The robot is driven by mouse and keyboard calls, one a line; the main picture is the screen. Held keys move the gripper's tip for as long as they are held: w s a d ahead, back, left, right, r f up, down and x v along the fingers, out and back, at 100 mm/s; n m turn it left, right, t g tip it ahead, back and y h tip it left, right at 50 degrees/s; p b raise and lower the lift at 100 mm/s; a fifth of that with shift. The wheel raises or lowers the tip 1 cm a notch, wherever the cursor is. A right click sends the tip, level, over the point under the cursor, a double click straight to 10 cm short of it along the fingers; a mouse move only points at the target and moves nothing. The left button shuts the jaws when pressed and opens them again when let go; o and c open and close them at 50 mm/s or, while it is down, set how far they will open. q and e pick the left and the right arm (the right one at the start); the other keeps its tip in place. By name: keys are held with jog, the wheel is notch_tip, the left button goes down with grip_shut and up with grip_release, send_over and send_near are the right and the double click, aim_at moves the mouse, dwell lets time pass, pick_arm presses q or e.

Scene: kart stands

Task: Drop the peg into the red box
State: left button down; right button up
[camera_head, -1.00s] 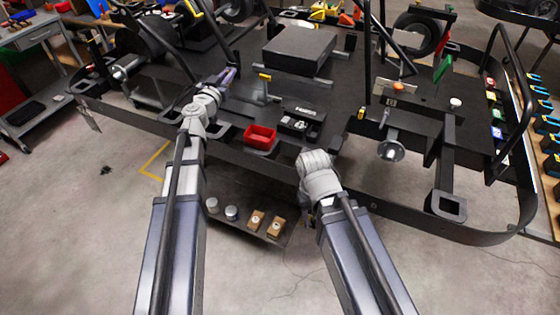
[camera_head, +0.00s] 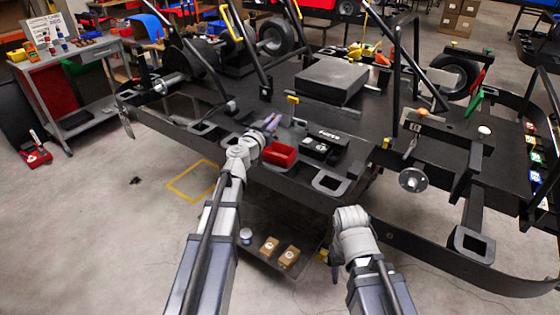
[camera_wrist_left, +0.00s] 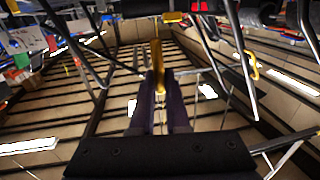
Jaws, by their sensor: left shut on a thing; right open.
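The red box (camera_head: 281,155), a small open tray, sits on the black kart deck near its front edge. My left gripper (camera_head: 273,122) is just behind and slightly left of the box in the head view. In the left wrist view its dark purple fingers (camera_wrist_left: 158,98) are shut on a slim yellow peg (camera_wrist_left: 157,65), which sticks out past the fingertips.
A black case (camera_head: 323,147) stands right of the box. Black kart tubes (camera_head: 258,55) surround the deck. A lower shelf holds small wooden blocks (camera_head: 289,257). A grey cart (camera_head: 75,60) stands at the left.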

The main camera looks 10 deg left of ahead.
pick_arm(q)
notch_tip(320, 180, down, 4)
jog(key=b, duration=0.3)
jog(key=c, duration=0.8)
grip_release()
jog(key=shift+c, duration=0.2)
jog(key=s+a, duration=0.1)
jog(key=s, duration=0.6)
jog(key=shift+s+a, duration=0.25)
jog(key=shift+s, duration=0.05)
